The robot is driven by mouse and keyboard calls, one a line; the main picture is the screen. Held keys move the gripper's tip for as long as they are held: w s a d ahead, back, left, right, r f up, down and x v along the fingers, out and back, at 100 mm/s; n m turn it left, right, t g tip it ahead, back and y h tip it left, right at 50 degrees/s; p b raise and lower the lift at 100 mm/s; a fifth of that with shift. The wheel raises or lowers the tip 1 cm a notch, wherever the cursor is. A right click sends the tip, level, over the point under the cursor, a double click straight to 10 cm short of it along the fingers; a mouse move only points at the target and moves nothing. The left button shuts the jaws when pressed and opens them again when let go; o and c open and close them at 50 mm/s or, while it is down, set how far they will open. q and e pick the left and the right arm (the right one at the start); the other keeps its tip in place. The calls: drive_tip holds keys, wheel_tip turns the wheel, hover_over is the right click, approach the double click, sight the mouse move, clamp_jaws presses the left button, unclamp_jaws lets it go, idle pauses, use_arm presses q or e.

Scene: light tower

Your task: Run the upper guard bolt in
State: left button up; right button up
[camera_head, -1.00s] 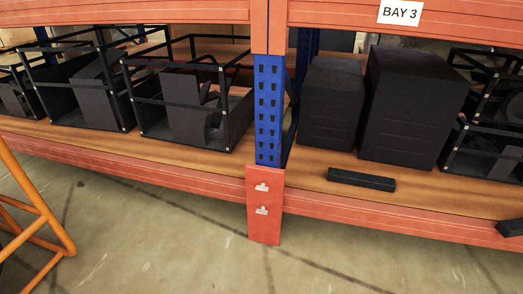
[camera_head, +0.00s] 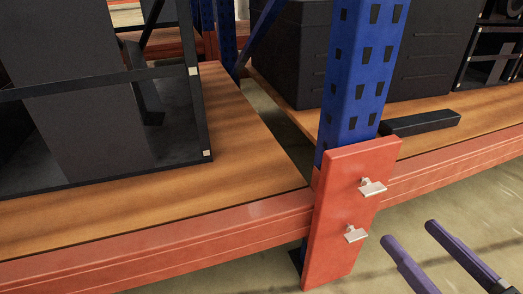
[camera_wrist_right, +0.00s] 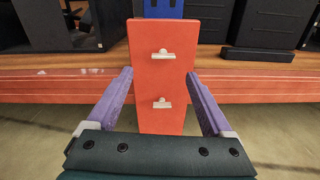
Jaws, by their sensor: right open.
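The upper guard bolt (camera_head: 373,187) has a pale metal wing-shaped head and sits in the red guard plate (camera_head: 335,225) at the foot of the blue upright. The lower bolt (camera_head: 355,234) is below it on the same plate. In the right wrist view the upper bolt (camera_wrist_right: 163,55) is above the lower bolt (camera_wrist_right: 162,103). My right gripper (camera_head: 408,243) has two purple fingers, apart and empty. In the wrist view the right gripper (camera_wrist_right: 161,78) has one finger on each side of the plate, apart from both bolts. My left gripper does not show.
The blue upright (camera_head: 357,80) rises behind the plate. The red beam (camera_head: 180,245) and wooden shelf (camera_head: 250,150) run beside it. A black framed unit (camera_head: 205,100) stands left, and a dark bar (camera_head: 420,123) lies right. The space in front of the plate looks clear.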

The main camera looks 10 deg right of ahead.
sight(377, 193)
drive_tip(key=shift+n, duration=0.5)
drive_tip(key=w+b, duration=0.1)
drive_tip(key=w, duration=0.1)
drive_tip(key=w+b, duration=0.1)
drive_tip(key=w, duration=0.2)
drive_tip(key=w+b, duration=0.1)
drive_tip(key=w, duration=0.2)
drive_tip(key=shift+f, duration=0.25)
drive_tip(key=shift+w, duration=0.25)
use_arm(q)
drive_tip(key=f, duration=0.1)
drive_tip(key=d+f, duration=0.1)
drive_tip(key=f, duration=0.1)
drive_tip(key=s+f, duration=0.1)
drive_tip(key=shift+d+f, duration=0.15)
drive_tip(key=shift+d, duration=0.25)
use_arm(e)
drive_tip(key=shift+d+r, duration=0.1)
drive_tip(key=shift+d, duration=0.1)
drive_tip(key=shift+c, duration=0.2)
